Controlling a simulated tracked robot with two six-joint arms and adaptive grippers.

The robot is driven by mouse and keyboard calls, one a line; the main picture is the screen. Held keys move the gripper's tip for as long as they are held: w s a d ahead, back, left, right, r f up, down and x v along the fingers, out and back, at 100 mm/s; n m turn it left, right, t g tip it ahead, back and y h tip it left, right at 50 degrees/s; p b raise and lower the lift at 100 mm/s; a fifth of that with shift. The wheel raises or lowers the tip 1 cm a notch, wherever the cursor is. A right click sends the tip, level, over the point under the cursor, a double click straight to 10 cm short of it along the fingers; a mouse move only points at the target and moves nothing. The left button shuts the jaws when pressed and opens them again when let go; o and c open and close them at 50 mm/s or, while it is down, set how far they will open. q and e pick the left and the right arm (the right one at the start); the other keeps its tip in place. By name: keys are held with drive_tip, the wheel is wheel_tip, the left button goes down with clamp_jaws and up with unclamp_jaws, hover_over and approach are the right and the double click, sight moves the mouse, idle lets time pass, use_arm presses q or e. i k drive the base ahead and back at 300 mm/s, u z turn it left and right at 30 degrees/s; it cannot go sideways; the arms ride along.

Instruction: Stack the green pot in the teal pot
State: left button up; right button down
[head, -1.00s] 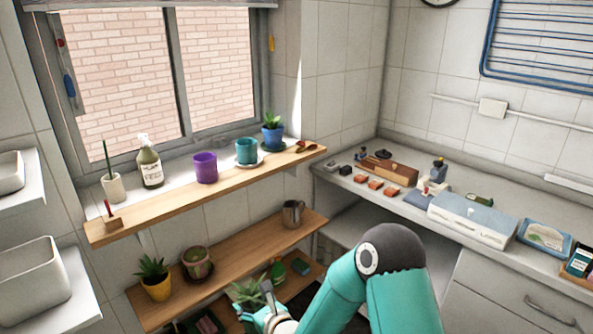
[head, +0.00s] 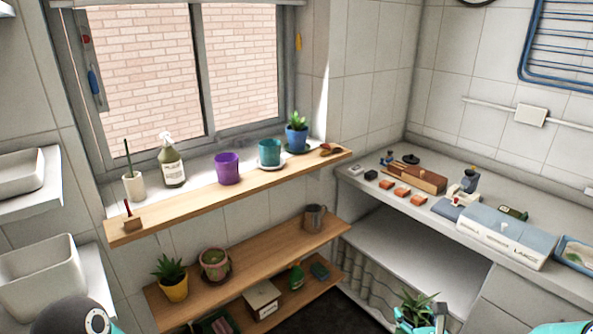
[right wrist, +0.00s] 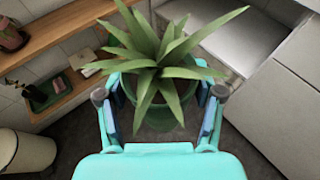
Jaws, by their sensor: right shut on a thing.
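The teal pot (head: 269,153) stands upright on a saucer on the upper wooden window shelf, between the purple pot and a blue pot with a plant. My right gripper (right wrist: 160,98) is shut on the green pot (right wrist: 172,114), which holds a spiky plant (right wrist: 160,65) whose leaves hide much of the pot. In the head view the plant (head: 417,306) shows at the bottom edge, low and to the right of the shelves, well apart from the teal pot. My left gripper is out of view.
A purple pot (head: 227,168) stands left of the teal pot, and a blue pot (head: 297,139) right of it. A spray bottle (head: 171,163) is farther left. The counter (head: 440,205) lies right.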

sight(269, 162)
drive_tip(key=u, duration=0.1)
drive_tip(key=k, duration=0.4)
drive_tip(key=z, duration=0.55)
drive_tip(key=i, duration=1.45)
drive_tip(key=u, duration=0.45)
